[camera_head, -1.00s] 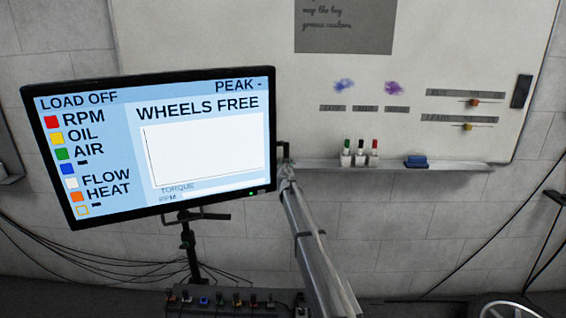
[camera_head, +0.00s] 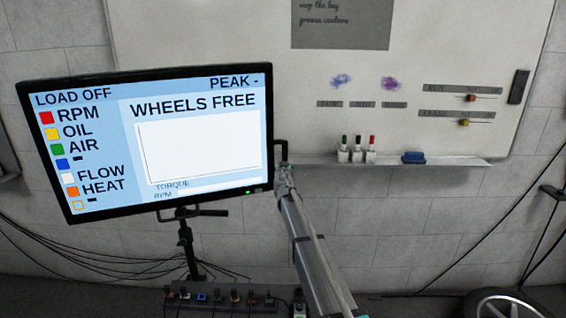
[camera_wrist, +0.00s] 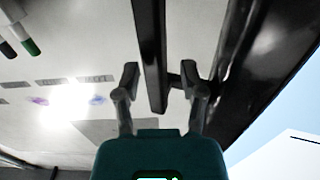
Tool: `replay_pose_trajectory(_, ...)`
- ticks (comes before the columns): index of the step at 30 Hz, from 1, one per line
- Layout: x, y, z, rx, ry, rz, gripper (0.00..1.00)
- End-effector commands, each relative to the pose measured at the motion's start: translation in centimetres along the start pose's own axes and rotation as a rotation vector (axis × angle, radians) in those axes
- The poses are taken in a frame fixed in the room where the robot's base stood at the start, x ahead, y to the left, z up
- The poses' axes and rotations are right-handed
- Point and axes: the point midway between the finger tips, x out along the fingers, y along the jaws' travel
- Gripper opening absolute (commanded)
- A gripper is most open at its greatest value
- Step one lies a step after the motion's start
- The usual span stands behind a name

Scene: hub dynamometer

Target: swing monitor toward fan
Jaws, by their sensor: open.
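The monitor (camera_head: 200,150) hangs on a dark stand (camera_head: 187,245) at the left, its lit screen facing me and reading "WHEELS FREE". A dark upright handle (camera_head: 284,151) sits on its right edge. My gripper (camera_head: 283,170) is at the lower part of this handle. In the wrist view, my gripper (camera_wrist: 162,80) is open. The handle bar (camera_wrist: 150,45) passes between or just beyond the fingertips; I cannot tell if either finger touches it. The monitor's dark frame (camera_wrist: 240,75) is close to the right finger. No fan is in view.
A whiteboard (camera_head: 440,60) with a marker ledge (camera_head: 460,162) is on the wall behind. A control box with several knobs (camera_head: 235,298) stands below the monitor. Cables (camera_head: 90,255) run along the wall at left. A wheel (camera_head: 500,303) is at lower right.

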Motion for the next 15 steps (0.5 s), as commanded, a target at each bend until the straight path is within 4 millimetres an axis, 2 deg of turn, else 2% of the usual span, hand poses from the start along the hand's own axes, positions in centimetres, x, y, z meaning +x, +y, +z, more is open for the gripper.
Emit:
replay_pose_trajectory(1,-0.74,-0.35,-0.01,0.001,0.000,-0.008,0.66)
replay_pose_trajectory(5,-1.34,-0.38,-0.02,0.001,0.000,-0.009,0.66)
replay_pose_trajectory(15,-1.48,-0.55,-0.02,0.001,0.000,-0.011,0.66)
